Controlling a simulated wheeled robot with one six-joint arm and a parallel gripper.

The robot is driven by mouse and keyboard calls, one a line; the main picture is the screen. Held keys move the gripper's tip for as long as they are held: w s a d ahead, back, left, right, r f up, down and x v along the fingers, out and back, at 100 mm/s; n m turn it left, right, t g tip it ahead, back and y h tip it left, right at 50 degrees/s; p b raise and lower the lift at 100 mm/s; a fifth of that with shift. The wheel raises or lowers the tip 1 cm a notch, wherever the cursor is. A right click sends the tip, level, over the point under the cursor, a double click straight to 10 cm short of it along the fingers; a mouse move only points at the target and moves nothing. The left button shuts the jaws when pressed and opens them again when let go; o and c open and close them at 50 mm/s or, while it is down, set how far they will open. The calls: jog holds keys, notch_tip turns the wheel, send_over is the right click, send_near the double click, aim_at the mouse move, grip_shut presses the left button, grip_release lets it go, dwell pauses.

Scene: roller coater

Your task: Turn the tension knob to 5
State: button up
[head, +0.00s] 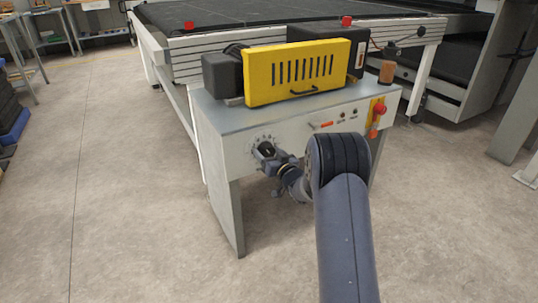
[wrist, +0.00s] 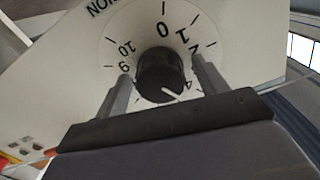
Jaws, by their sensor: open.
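The tension knob (wrist: 160,72) is round and black, in the middle of a pale dial with black numbers. In the wrist view 0, 1 and 2 run from the top to the right, 4 is at the lower right, and 9 and 10 are at the left. A white line on the knob slants to the lower right, near the 4; the marks below it are hidden by my gripper. My gripper (wrist: 160,77) is open, one finger on each side of the knob, with gaps showing. In the head view the knob (head: 265,150) is partly hidden by my gripper.
The knob is on the front panel of a grey machine cabinet (head: 228,150). To its right are small indicators and a red stop button (head: 380,108) on yellow. A yellow slotted guard (head: 300,72) sits on top. The floor in front is clear.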

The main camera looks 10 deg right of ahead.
jog(key=c, duration=1)
jog(key=m+p, duration=0.1)
jog(key=m, duration=0.1)
jog(key=shift+r+m+p, duration=0.15)
jog(key=shift+m+p, duration=0.15)
jog(key=m+p, duration=0.1)
jog(key=m, duration=0.2)
jog(key=o, duration=1)
jog(key=shift+s, duration=0.15)
